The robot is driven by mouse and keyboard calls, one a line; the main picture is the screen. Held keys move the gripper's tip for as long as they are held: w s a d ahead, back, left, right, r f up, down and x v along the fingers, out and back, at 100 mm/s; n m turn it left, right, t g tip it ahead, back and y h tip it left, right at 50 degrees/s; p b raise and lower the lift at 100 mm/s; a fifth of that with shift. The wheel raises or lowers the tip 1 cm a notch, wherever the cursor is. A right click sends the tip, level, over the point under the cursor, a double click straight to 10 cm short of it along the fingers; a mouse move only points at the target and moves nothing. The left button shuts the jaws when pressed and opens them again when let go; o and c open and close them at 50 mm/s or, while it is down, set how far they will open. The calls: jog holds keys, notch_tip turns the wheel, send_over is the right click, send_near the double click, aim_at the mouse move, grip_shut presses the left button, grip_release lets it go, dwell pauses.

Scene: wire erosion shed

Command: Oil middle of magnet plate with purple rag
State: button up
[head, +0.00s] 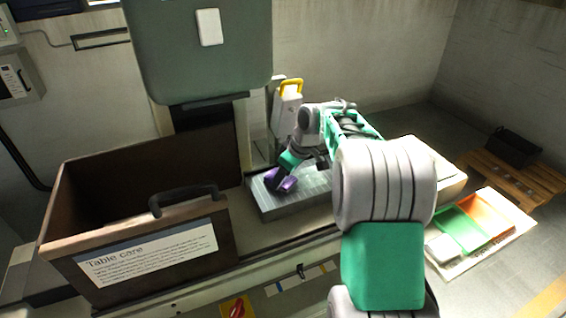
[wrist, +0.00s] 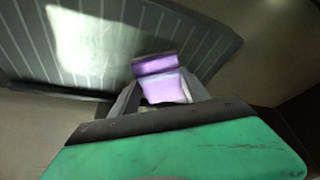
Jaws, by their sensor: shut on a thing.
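The magnet plate (head: 290,201) is a grey, finely lined block on the machine table, partly hidden by my arm. It also shows in the wrist view (wrist: 55,45), with light stripes and a bright glare patch on its left part. My gripper (wrist: 152,98) is shut on the purple rag (wrist: 158,78). In the head view the rag (head: 281,181) is over the left part of the plate, near its left end. The rag looks low over the plate's surface, but I cannot tell whether it touches.
A brown open box (head: 145,235) labelled "Table care" stands left of the plate, its black handle raised. A white part with a yellow handle (head: 291,87) stands behind the plate. A board with green and orange trays (head: 480,225) and a wooden pallet (head: 520,180) lie at the right.

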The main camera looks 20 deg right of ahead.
jog(key=shift+a, duration=0.5)
jog(key=shift+d+r+p, duration=0.1)
jog(key=shift+r+p, duration=2.6)
jog(key=shift+r, duration=1.4)
